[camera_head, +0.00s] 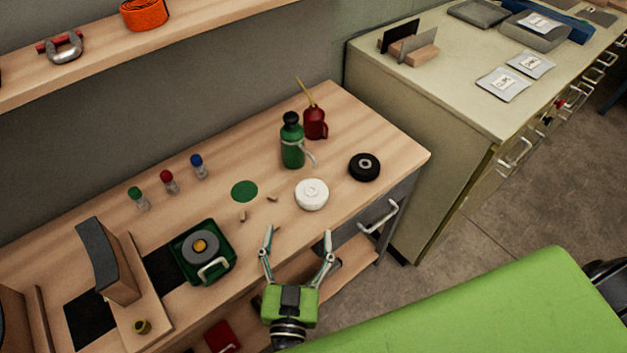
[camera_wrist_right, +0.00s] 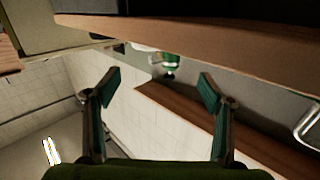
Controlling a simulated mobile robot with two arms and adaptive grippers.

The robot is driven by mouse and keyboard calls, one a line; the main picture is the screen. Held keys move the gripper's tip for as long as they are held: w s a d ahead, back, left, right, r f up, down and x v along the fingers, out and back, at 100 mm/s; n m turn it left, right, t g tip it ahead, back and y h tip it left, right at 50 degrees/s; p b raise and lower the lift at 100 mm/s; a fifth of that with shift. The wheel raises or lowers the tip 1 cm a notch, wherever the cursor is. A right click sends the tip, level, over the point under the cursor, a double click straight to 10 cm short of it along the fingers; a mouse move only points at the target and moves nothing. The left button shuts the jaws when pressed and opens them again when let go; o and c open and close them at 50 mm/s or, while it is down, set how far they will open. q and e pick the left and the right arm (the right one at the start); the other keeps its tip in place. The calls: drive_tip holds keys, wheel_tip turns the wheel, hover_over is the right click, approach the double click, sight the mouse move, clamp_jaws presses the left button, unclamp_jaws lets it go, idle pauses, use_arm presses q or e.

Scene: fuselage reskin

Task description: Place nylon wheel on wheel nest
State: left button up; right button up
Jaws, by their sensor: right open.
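The white nylon wheel (camera_head: 312,194) lies flat on the wooden bench, right of the middle. A flat green disc (camera_head: 244,191) lies to its left, with small wooden blocks (camera_head: 242,215) near it; I cannot tell whether this is the wheel nest. A green tray (camera_head: 226,236) further left holds a grey wheel with a yellow centre. My right gripper (camera_head: 298,236) is open and empty near the bench's front edge, on the near side of the white wheel and apart from it. Its spread fingers also show in the right wrist view (camera_wrist_right: 160,80). My left gripper is out of view.
Several small capped bottles (camera_head: 169,182) stand at the back left. A drawer handle (camera_head: 379,217) juts from the bench front.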

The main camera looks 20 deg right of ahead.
sight(311, 190)
drive_tip(key=shift+s+d+f+g, duration=0.15)
drive_tip(key=shift+d+f+g, duration=0.2)
drive_tip(key=shift+d+g, duration=0.05)
drive_tip(key=shift+d+h, duration=0.25)
drive_tip(key=shift+h, duration=0.15)
drive_tip(key=p+x, duration=0.1)
drive_tip(key=x, duration=1.2)
drive_tip(key=shift+f, duration=0.1)
drive_tip(key=c, duration=1.3)
drive_tip(key=shift+c, duration=0.7)
